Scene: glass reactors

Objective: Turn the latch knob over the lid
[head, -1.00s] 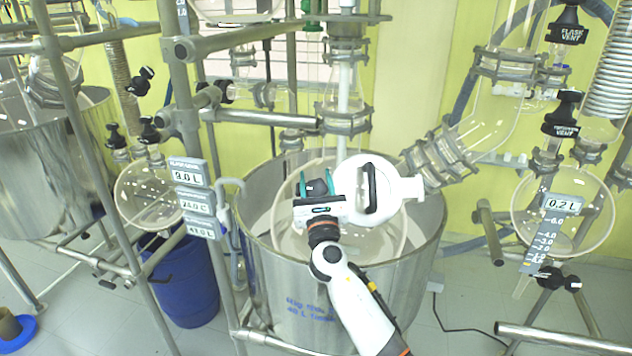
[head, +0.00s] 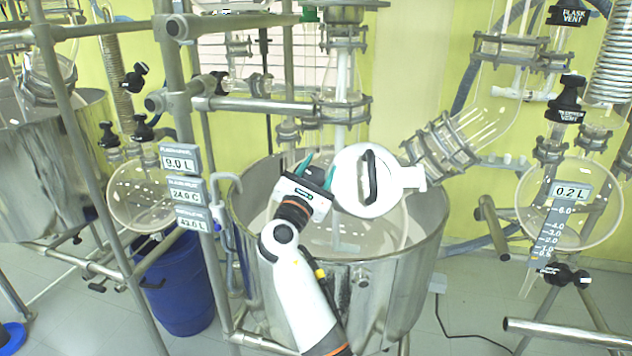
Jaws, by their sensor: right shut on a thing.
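The round white lid (head: 352,197) with a dark bar handle sits over the glass vessel inside the steel bath, in the middle of the head view. The dark latch knob (head: 315,176) is at the lid's left edge, mostly hidden by my right gripper. My right gripper (head: 318,170) has teal fingertips on either side of the knob and is shut on it. My left gripper is not in view.
The steel bath (head: 400,275) surrounds the vessel. A metal post with display boxes (head: 184,190) and horizontal bars stand to the left. A clamped glass neck (head: 440,150) rises to the right of the lid. A glass flask (head: 590,215) hangs at far right.

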